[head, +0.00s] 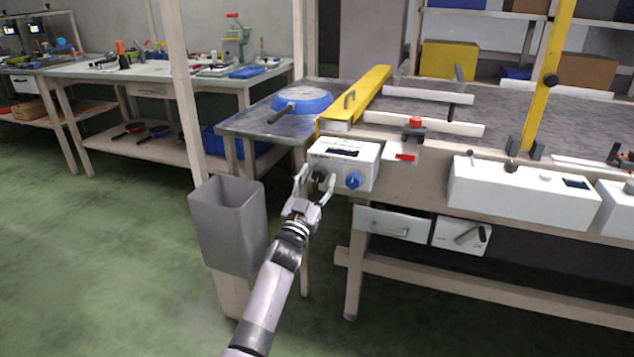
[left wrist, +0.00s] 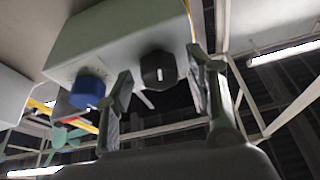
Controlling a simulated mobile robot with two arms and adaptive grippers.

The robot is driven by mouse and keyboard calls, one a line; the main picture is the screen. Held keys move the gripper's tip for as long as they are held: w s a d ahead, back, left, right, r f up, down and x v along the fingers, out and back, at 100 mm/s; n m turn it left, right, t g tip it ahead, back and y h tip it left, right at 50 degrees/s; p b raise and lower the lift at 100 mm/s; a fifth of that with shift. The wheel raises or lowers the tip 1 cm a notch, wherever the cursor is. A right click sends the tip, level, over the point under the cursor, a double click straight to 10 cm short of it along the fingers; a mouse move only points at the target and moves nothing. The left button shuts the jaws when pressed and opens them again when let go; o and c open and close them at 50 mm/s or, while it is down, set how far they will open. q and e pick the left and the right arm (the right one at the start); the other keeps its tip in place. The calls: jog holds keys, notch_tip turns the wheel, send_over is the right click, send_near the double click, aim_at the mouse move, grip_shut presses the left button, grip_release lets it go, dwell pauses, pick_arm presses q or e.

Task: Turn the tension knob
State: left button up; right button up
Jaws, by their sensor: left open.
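A white control box (head: 345,153) is fixed at the near left corner of the conveyor bench. Its front carries a blue knob (head: 353,180) on the right and a black knob (head: 319,176) on the left. I cannot read which is labelled tension. My left gripper (head: 316,178) is open, with its fingers on either side of the black knob. In the left wrist view the black knob (left wrist: 158,70), with a white pointer mark, shows between the spread fingertips (left wrist: 163,73), with gaps on both sides. The blue knob (left wrist: 87,91) sits outside the fingers. My right gripper is out of view.
A grey bin (head: 228,225) stands left of my left arm. Another white panel (head: 520,193) is to the right. Drawers (head: 393,224) hang below the bench.

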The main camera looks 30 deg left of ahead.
pick_arm(q)
jog(key=c, duration=1.1)
jog(key=shift+c, duration=0.2)
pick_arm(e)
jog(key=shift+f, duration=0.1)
pick_arm(q)
jog(key=m+h+p, duration=0.1)
jog(key=m, duration=0.3)
jog(key=shift+a+r+h+p, duration=0.1)
jog(key=shift+h+p, duration=0.3)
jog(key=m+h+p, duration=0.1)
jog(key=m+h, duration=0.1)
jog(key=m, duration=0.2)
jog(key=shift+m, duration=0.3)
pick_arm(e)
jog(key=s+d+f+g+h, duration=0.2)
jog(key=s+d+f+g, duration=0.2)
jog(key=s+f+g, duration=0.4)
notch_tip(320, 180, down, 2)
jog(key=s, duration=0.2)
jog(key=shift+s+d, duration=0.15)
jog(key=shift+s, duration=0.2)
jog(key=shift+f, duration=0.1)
pick_arm(q)
jog(key=o, duration=1.1)
jog(key=shift+o, duration=0.2)
